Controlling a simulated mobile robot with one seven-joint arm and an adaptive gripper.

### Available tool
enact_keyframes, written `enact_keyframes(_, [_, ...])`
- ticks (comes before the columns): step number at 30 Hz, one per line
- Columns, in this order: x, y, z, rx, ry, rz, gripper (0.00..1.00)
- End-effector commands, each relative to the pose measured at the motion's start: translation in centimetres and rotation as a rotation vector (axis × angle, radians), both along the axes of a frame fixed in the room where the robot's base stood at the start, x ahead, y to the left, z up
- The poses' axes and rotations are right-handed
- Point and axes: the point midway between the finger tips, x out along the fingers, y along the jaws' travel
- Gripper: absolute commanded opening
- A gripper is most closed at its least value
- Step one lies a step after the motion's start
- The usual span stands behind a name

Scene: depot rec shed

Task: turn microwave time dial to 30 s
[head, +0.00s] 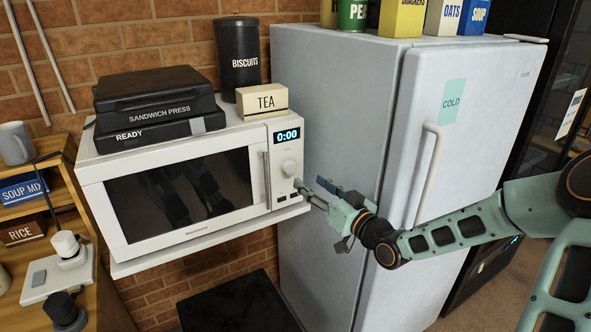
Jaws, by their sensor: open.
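The white microwave (96,192) stands on a white wall shelf (128,268), its dark door closed. Its display (287,135) reads 0:00. The round white time dial (289,168) is below the display, on the panel right of the door handle (267,180). My gripper (302,186) is open, just below and right of the dial, close to the panel's right edge. I see nothing between its fingers. I cannot tell whether a fingertip touches the panel.
A sandwich press (155,84), a TEA box (262,100) and a BISCUITS canister (238,55) stand on the microwave. A fridge (325,90) stands close on the right, behind my gripper. Wooden shelves (60,150) with a mug (15,143) are at the left.

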Motion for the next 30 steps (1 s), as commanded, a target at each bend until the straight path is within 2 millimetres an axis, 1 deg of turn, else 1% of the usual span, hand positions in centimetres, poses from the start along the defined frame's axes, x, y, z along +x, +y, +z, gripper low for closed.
enact_keyframes(1, [0.8,0.8,0.1,0.002,-0.001,0.003,0.46])
enact_keyframes(6, [3.4,2.8,0.1,0.002,0.000,0.002,0.46])
enact_keyframes(9, [4.7,3.9,0.1,0.001,0.000,0.002,0.46])
enact_keyframes(13, [6.0,4.7,0.0,0.000,0.001,0.000,0.46])
enact_keyframes(18, [6.7,5.2,0.0,0.001,0.002,-0.001,0.46])
enact_keyframes(26, [6.7,5.3,-0.1,-0.001,0.002,-0.001,0.46])
enact_keyframes(30, [6.7,5.3,-0.1,-0.001,0.002,-0.001,0.31])
